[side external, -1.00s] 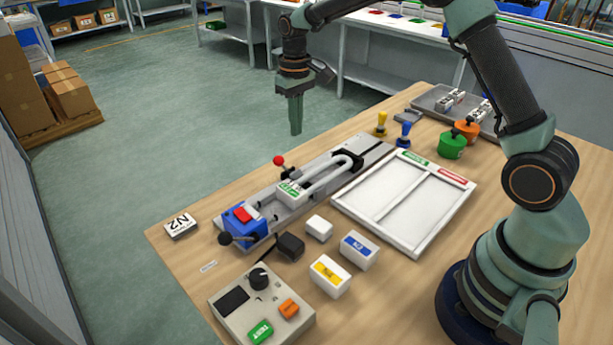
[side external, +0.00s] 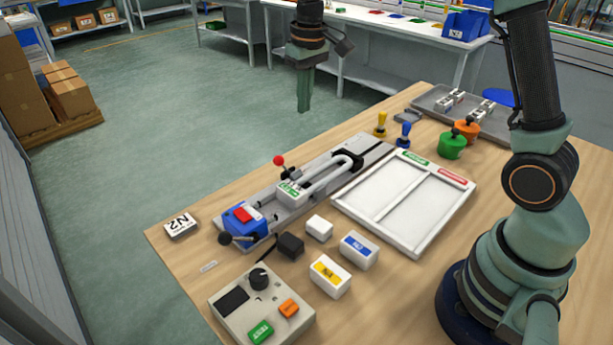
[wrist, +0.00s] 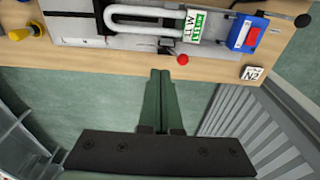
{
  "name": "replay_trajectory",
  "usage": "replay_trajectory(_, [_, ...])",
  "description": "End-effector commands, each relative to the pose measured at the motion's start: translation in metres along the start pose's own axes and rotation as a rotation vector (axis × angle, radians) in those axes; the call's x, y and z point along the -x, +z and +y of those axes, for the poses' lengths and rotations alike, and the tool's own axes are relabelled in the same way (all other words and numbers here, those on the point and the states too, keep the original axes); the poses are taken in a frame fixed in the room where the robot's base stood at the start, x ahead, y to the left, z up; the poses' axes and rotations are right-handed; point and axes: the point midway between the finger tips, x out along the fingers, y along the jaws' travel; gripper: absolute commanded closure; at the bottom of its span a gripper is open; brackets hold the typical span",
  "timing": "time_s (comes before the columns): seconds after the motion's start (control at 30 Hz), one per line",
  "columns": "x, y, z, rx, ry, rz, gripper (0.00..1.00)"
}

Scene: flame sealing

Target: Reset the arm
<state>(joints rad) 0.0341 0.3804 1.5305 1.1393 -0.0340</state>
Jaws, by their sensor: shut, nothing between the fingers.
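My gripper (side external: 304,108) hangs pointing down in the side view, high and past the far edge of the wooden table (side external: 200,262). It is shut and empty. In the wrist view my gripper (wrist: 161,75) has its fingers together, over the green floor just off the table edge. The grey sealing fixture (side external: 300,192) lies on the table with a white U-shaped tube, a red-knobbed lever (side external: 279,161) and a blue clamp block (side external: 243,222). The fixture also shows at the top of the wrist view (wrist: 80,26). My gripper touches nothing.
A white divided tray (side external: 385,222), a control box (side external: 240,318), several small labelled blocks and a black block (side external: 290,245) sit on the table. Green (side external: 452,146) and orange (side external: 467,131) pots stand near a grey tray (side external: 430,102).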

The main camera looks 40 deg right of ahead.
Motion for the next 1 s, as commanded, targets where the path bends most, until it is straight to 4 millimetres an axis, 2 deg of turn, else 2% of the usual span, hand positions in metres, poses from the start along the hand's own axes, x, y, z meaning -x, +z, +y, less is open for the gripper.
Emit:
replay_trajectory(0.03, [0.015,0.01,-0.002,0.0,0.001,0.03,1.0])
replay_trajectory(0.1, [0.029,0.023,-0.003,0.0,0.001,0.061,1.0])
replay_trajectory(0.4, [0.069,0.087,-0.01,0.001,0.002,0.202,1.0])
replay_trajectory(0.7, [0.074,0.151,-0.014,0.0,-0.001,0.335,1.0])
replay_trajectory(0.83, [0.069,0.169,-0.015,-0.001,-0.002,0.375,1.0])
replay_trajectory(1.0, [0.064,0.179,-0.016,-0.001,-0.003,0.4,1.0])
